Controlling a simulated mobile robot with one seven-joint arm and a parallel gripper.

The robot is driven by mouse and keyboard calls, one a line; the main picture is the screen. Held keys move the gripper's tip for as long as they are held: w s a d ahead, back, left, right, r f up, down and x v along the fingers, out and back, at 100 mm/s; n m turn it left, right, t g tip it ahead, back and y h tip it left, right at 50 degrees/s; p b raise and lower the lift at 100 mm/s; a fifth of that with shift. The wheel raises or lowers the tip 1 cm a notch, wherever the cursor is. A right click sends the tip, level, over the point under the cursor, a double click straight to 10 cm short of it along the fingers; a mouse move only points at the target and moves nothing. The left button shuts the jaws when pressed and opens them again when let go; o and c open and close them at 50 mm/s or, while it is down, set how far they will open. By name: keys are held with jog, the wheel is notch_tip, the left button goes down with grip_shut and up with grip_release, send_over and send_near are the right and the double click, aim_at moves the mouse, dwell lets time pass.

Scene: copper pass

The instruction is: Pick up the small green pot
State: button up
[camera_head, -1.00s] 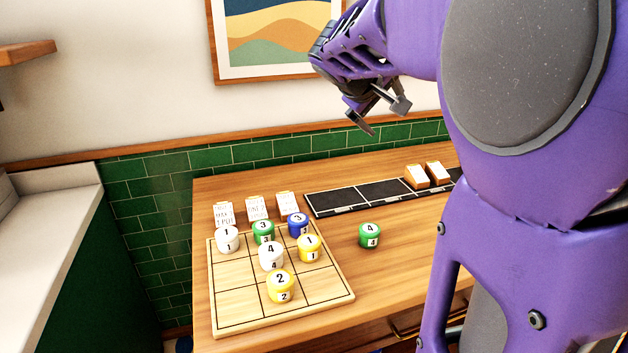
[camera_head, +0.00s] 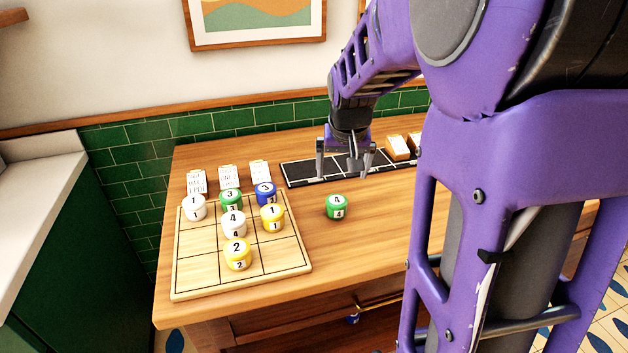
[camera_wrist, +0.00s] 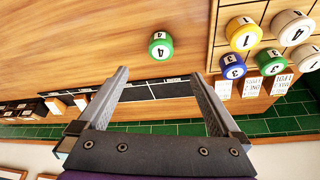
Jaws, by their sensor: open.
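A small green pot (camera_head: 336,207) with a white top marked 4 stands alone on the wooden counter, right of the grid board. It also shows in the wrist view (camera_wrist: 160,46), beyond the fingertips and between their lines. A second green pot (camera_head: 231,200), marked 3, stands on the board's back row. My gripper (camera_head: 342,172) points down above the counter, behind and a little above the lone green pot.
The grid board (camera_head: 190,270) at left holds white, yellow and blue pots too. Paper cards (camera_head: 228,177) stand behind it. A black strip (camera_head: 300,173) and wooden card holders (camera_head: 398,148) lie along the back. Counter around the lone pot is clear.

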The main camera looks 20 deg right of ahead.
send_near(337, 201)
jog(key=x, duration=0.3)
jog(key=b+x, duration=0.1)
jog(key=x, duration=0.1)
jog(key=shift+s+f, duration=0.2)
jog(key=shift+w+x, duration=0.2)
jog(key=shift+x, duration=2.8)
jog(key=shift+r, duration=0.1)
